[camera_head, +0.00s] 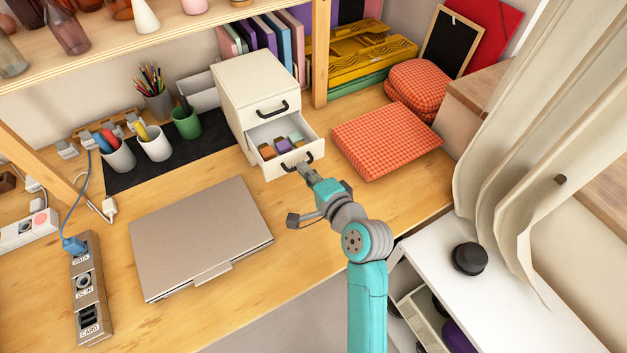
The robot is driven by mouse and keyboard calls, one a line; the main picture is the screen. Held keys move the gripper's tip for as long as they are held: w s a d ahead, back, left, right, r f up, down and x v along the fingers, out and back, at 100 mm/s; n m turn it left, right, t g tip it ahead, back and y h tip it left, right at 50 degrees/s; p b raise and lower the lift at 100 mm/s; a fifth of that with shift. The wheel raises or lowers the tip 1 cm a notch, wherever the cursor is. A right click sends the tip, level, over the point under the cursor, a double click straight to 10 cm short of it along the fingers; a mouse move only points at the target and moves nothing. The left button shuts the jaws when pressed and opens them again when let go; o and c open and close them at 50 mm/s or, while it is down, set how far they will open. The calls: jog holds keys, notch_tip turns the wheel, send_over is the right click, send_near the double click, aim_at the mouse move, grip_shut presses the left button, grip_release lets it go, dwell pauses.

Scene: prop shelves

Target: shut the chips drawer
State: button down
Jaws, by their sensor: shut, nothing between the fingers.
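The small white drawer unit (248,88) stands on the wooden desk. Its lower drawer (275,171) is pulled out and open. Several small coloured blocks or packets (283,146), orange, purple and green, lie in it. A dark curved handle (296,164) is on the drawer front. The upper drawer, with its own dark handle (271,113), is shut. My gripper (303,167) is shut and empty, right at the front of the open drawer by its handle. I cannot tell whether it touches the drawer front.
A closed laptop (200,238) lies left of my gripper. An orange checked cushion (386,140) lies close to the right of the drawer. Cups (154,145) stand on a black mat (134,178) to the left. A wooden shelf post (320,50) rises behind the unit.

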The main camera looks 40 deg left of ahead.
aim_at(284, 145)
jog(key=x, duration=0.4)
jog(key=r+x, duration=0.1)
jog(key=x, duration=0.2)
jog(key=r+x, duration=0.1)
jog(key=x, duration=0.3)
jog(key=shift+w+a+r, duration=0.15)
jog(key=shift+w+a, duration=0.2)
jog(key=shift+a, duration=0.1)
jog(key=shift+w+a+r, duration=0.1)
jog(key=shift+a, duration=0.1)
jog(key=shift+r, duration=0.1)
